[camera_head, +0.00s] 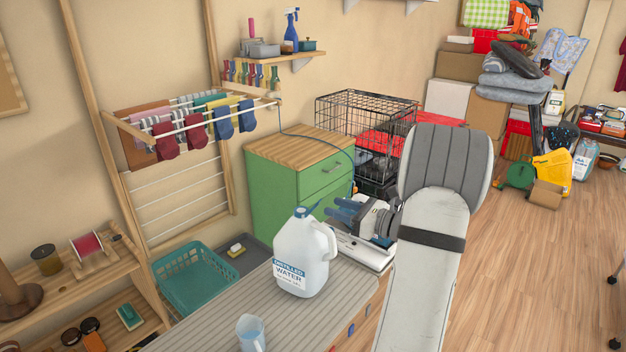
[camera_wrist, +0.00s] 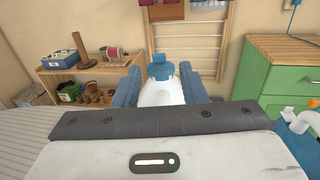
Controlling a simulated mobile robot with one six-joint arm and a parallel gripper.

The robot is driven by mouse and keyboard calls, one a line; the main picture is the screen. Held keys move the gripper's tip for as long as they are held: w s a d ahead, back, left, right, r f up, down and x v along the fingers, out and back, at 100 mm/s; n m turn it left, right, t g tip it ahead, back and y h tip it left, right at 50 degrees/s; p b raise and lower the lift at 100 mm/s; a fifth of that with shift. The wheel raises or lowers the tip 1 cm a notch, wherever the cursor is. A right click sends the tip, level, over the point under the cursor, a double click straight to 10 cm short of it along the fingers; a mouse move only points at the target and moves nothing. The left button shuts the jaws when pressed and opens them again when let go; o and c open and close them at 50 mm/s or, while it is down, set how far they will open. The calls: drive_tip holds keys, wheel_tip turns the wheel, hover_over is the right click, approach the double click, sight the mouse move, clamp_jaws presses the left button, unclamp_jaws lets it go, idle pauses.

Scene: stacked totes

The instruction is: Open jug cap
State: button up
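A white water jug (camera_head: 300,262) with a blue label stands upright on the grey ribbed worktop in the head view. Its blue cap (camera_head: 301,212) is on the neck, with a blue part sticking up at a tilt. In the wrist view the cap (camera_wrist: 160,68) shows beyond and between my fingers, with a blue flap upright. Whether the mouth is uncovered I cannot tell. My gripper (camera_head: 346,209) is just right of the jug's top in the head view. Its blue fingers are spread apart and empty in the wrist view (camera_wrist: 161,88). I see no contact with the cap.
A clear bluish measuring cup (camera_head: 251,333) stands at the worktop's near end. A green cabinet (camera_head: 284,194) with a wooden top is behind the jug. A teal basket (camera_head: 193,279) and a wooden shelf (camera_head: 60,290) are to the left.

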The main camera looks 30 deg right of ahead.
sight(315, 206)
drive_tip(key=p+x, duration=0.1)
drive_tip(key=x, duration=0.6)
drive_tip(key=shift+w+a+p, duration=0.25)
drive_tip(key=shift+w+p, duration=0.05)
drive_tip(key=shift+p, duration=0.1)
clamp_jaws()
